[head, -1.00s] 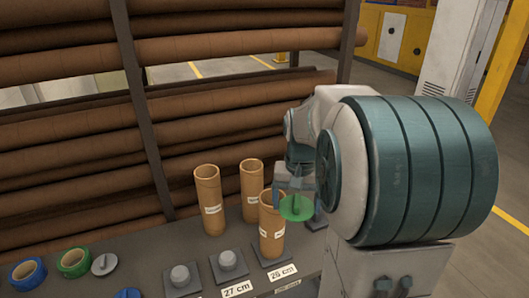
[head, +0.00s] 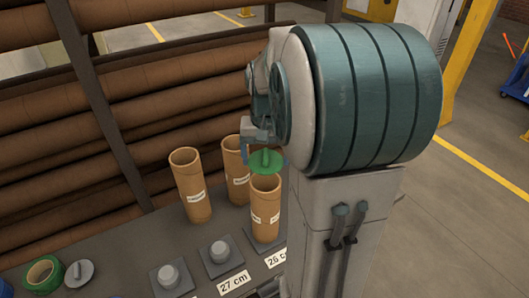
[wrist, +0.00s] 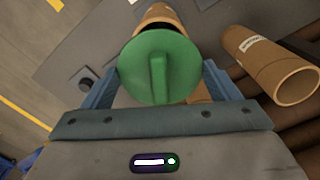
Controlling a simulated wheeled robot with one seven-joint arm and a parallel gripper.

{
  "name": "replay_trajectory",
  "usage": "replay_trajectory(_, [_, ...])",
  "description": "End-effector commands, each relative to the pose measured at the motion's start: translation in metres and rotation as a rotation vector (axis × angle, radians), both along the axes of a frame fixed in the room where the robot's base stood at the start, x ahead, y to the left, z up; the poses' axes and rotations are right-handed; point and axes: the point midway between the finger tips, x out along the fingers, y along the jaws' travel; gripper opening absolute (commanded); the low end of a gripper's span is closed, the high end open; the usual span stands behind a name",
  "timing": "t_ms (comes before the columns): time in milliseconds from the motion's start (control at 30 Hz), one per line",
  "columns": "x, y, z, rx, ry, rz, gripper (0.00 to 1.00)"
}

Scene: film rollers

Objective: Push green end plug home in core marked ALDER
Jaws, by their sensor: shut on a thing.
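My gripper (head: 264,152) is shut on the green end plug (head: 267,163), a round disc with a raised grip bar. In the wrist view the plug (wrist: 181,72) sits between the two blue fingers, its face toward the camera. In the head view the plug is just above the mouth of the front right cardboard core (head: 265,215). In the wrist view that core (wrist: 155,14) is partly hidden behind the plug, so I cannot tell whether they touch. A left core (head: 192,190) and a rear core (head: 235,172) also stand upright. Their labels are too small to read.
Grey blocks with round knobs (head: 168,278) stand in front of the cores, near a 27 cm card (head: 233,284). A green tape roll (head: 42,272) and a grey plug (head: 79,274) lie at left. Large brown rolls (head: 140,98) fill the rack behind.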

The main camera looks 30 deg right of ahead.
Motion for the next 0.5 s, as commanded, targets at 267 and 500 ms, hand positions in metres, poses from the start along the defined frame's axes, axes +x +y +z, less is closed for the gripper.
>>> replay_trajectory(267, [0.0,0.001,-0.033,0.0,0.001,0.002,0.6])
replay_trajectory(500, [0.0,0.001,-0.054,0.0,0.001,0.002,0.6])
